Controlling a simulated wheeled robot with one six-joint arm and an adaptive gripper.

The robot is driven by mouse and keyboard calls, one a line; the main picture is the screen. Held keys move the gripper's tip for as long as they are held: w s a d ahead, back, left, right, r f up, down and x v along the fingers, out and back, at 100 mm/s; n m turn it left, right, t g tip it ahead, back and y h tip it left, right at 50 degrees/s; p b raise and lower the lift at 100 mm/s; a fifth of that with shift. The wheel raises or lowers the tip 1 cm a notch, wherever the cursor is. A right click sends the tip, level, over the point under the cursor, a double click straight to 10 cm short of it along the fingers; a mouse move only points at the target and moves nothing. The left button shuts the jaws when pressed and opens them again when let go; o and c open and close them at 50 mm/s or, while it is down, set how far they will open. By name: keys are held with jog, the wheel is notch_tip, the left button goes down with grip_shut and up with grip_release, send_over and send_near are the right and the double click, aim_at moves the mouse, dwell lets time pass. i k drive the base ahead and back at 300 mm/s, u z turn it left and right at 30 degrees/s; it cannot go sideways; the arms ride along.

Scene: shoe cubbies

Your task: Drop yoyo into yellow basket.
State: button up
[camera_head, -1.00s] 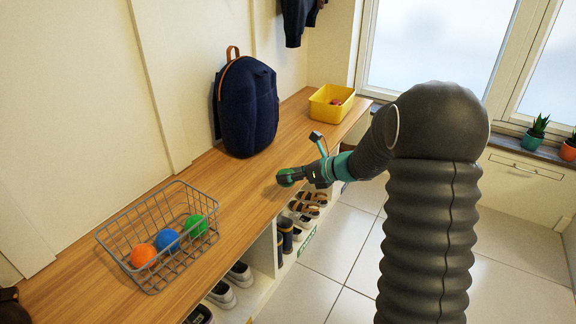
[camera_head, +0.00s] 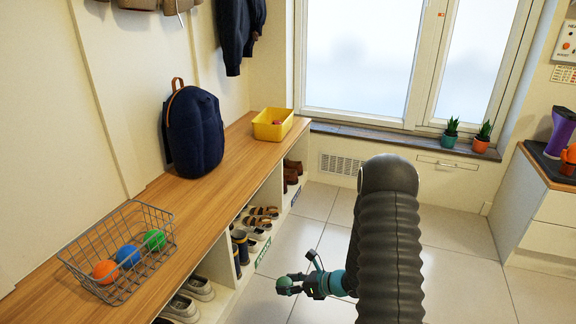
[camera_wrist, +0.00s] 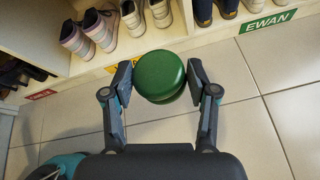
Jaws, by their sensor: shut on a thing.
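My gripper (camera_head: 299,284) is shut on a green yoyo (camera_wrist: 160,76), with one finger on each side of it in the wrist view. The yoyo (camera_head: 284,285) also shows in the head view, held over the floor in front of the cubbies. The yellow basket (camera_head: 273,126) stands at the far end of the wooden bench, well behind my gripper. Something small and red lies inside the basket.
A wire basket (camera_head: 118,255) with orange, blue and green balls stands on the near bench (camera_head: 190,208). A dark blue backpack (camera_head: 194,132) leans on the wall between the baskets. Shoes fill the cubbies below. Tiled floor (camera_head: 290,240) is clear.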

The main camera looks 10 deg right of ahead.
aim_at(262, 139)
jog(key=z, duration=1.55)
jog(key=i, duration=2.55)
jog(key=u, duration=2.45)
